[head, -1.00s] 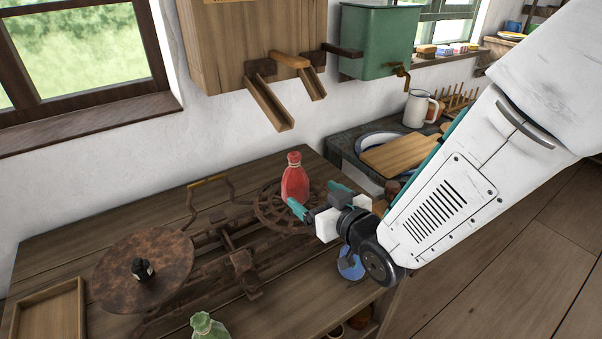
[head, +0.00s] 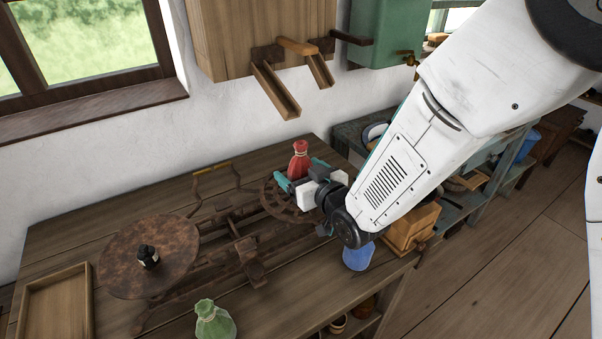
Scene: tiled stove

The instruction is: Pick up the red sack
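The red sack (head: 299,160) stands upright with a tied neck on the spoked round pan (head: 273,203) at the right end of the rusty balance scale. My gripper (head: 296,177) is right at the sack's near side. Its two teal fingers are spread apart, one on the left and one on the right of the sack's lower part. The lower part of the sack is partly hidden behind the gripper. I cannot tell whether the fingers touch it.
A black weight (head: 148,256) sits on the scale's left plate (head: 170,240). A green sack (head: 214,320) stands at the table's front. An empty wooden tray (head: 60,305) lies at left. A blue object (head: 358,257) and a wooden box (head: 412,226) are under my arm. Wooden chutes (head: 275,92) hang above.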

